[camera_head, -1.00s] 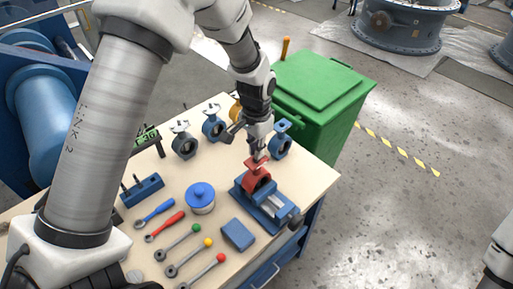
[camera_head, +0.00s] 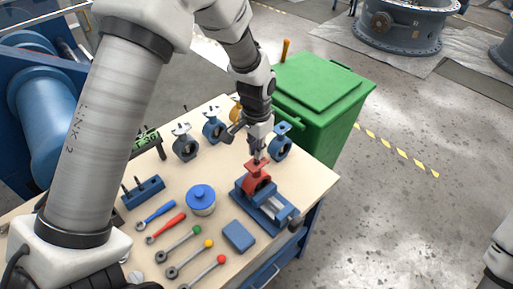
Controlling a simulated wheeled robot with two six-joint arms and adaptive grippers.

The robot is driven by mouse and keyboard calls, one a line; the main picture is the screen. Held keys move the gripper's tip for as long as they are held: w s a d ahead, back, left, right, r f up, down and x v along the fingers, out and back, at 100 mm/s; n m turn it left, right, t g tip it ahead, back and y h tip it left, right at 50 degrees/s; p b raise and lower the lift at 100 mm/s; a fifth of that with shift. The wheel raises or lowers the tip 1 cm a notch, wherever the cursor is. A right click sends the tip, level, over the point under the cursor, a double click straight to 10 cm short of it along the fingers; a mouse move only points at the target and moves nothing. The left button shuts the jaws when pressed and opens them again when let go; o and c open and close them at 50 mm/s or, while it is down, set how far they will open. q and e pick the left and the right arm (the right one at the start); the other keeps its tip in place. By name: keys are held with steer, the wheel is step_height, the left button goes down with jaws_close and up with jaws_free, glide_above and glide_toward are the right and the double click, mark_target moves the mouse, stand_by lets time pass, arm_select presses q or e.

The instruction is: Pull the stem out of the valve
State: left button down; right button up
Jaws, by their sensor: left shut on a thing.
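A red butterfly valve (camera_head: 257,184) stands upright in a blue vise (camera_head: 276,214) at the right part of the workbench. My left gripper (camera_head: 257,159) points down from above, directly over the valve's top flange. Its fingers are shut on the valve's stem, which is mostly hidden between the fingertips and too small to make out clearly. I cannot tell how far the stem sits inside the valve. My right gripper is out of the picture.
A blue-lidded pot (camera_head: 201,199), wrenches, colored-knob levers and a blue block (camera_head: 239,236) lie in front. A green bin (camera_head: 318,100) stands behind the bench.

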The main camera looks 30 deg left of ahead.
arm_select(q)
steer(key=shift+r+p, duration=2.5)
steer(key=shift+r, duration=0.2)
stand_by(2.5)
step_height(320, 180, up, 6)
steer(key=p, duration=0.5)
steer(key=shift+p, duration=0.35)
steer(key=shift+f, duration=0.1)
